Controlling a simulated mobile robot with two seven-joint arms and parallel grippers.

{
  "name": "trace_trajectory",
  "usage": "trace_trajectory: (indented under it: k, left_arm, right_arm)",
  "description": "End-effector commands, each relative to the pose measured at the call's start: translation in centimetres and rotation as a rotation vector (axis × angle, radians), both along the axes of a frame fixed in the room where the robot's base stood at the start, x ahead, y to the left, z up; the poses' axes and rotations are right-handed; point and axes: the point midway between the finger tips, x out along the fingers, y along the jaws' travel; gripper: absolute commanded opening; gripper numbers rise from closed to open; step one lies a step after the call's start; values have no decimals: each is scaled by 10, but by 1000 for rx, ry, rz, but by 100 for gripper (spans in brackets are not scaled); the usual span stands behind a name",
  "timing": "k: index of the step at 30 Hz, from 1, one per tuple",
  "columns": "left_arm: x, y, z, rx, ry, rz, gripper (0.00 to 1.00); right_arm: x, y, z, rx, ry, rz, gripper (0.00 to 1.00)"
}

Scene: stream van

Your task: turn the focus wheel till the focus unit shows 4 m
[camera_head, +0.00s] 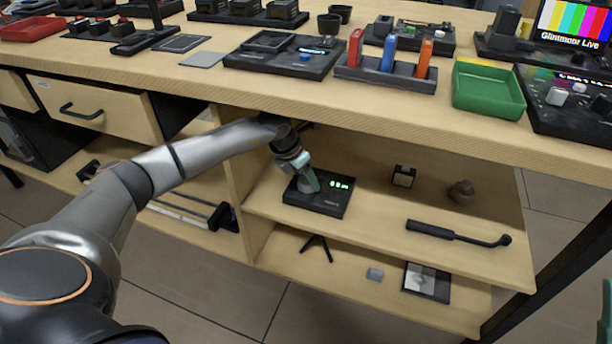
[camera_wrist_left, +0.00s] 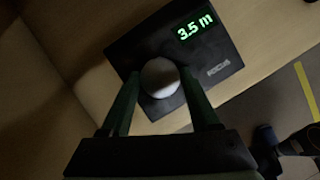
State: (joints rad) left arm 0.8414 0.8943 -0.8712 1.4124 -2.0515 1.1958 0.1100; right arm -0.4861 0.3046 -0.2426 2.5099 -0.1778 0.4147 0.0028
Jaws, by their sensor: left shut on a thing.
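The focus unit (camera_head: 325,201) is a black box on the shelf under the bench top. Its green display reads 3.5 m in the left wrist view (camera_wrist_left: 195,27). The focus wheel (camera_wrist_left: 160,78) is a pale round knob on top of the unit. My left gripper (camera_head: 308,184) reaches down under the bench top to the unit; in the left wrist view its two dark green fingers (camera_wrist_left: 162,92) are on either side of the wheel, shut on it. In the head view the gripper mostly hides the wheel. My right gripper is not in view.
The bench top edge (camera_head: 400,124) overhangs the shelf, close above my left arm. Right of the unit are a small dark box (camera_head: 403,176), a brown round object (camera_head: 461,191) and a black handle-like tool (camera_head: 458,234). A black tripod (camera_head: 317,246) stands on the lower shelf.

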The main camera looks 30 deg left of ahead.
Motion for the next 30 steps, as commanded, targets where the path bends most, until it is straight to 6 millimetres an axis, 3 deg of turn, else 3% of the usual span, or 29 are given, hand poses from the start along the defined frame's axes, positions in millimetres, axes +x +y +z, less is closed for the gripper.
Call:
trace_trajectory:
  k: [6, 7, 14, 23, 30]
  left_arm:
    - [0, 0, 0, 0, 1, 0, 6]
    - [0, 0, -1, 0, 1, 0, 63]
    - [0, 0, 0, 0, 1, 1, 89]
    - [0, 0, 1, 1, 0, 1, 92]
    - [-12, 4, 33, 3, -3, 2, 92]
  right_arm:
    - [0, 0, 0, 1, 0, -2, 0]
    - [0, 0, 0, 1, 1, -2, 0]
    - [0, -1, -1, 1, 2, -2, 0]
    - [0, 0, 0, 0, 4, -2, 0]
    - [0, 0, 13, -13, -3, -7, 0]
